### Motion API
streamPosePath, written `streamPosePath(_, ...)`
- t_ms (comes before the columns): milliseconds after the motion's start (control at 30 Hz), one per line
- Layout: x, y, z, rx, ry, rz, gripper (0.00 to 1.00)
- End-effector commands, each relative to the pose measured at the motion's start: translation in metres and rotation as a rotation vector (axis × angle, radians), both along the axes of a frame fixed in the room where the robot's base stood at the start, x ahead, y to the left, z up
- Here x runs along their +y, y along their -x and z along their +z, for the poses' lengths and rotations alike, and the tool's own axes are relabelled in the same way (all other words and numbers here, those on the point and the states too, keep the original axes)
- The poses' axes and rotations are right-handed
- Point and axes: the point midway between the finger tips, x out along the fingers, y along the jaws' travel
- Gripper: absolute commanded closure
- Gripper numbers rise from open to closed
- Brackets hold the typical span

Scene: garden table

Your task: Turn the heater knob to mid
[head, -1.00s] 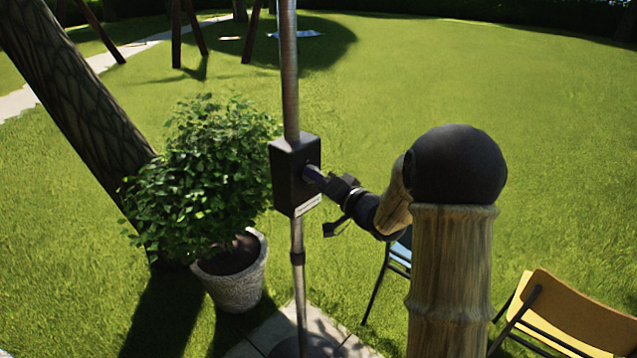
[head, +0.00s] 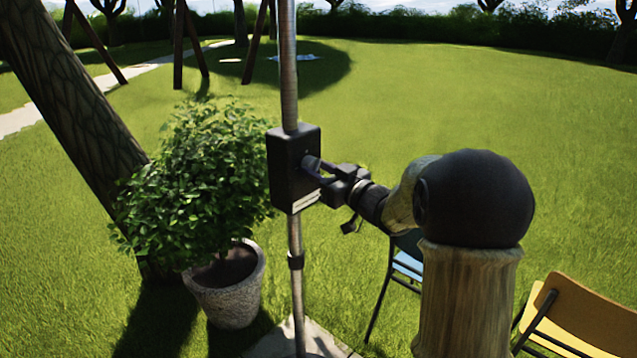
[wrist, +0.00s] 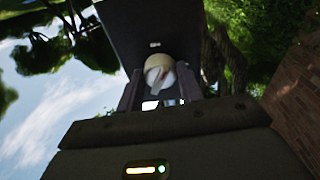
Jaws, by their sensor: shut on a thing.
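The heater's black control box (head: 283,178) is mounted on a metal pole (head: 289,75) left of centre in the head view. My gripper (head: 314,172) reaches it from the right, with its fingertips at the box's right-hand face. In the wrist view the heater knob (wrist: 159,72), round and pale with a lighter pointer bar, sits between the two fingers of my gripper (wrist: 160,92). The gripper is shut on the knob. The box (wrist: 150,28) fills the area behind it. In the head view the fingers hide the knob, and I cannot read any setting marks.
A potted bush (head: 228,290) stands just left of the pole, its leaves close to the box. A leaning trunk (head: 70,95) is behind it. A blue chair (head: 408,265) and a yellow chair (head: 580,315) stand at the lower right. Open lawn lies beyond.

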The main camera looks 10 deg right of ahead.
Motion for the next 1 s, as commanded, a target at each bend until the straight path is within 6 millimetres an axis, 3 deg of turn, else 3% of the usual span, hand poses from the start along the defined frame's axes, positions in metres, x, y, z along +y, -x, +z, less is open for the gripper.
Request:
streamPosePath(33,-0.0011,-0.0003,-0.0064,-0.025,0.037,-0.002,0.86)
streamPosePath(500,-0.0023,-0.0013,-0.0048,-0.246,0.343,-0.001,0.86)
streamPosePath(1000,-0.0025,-0.0016,-0.0021,-0.303,0.425,0.000,0.86)
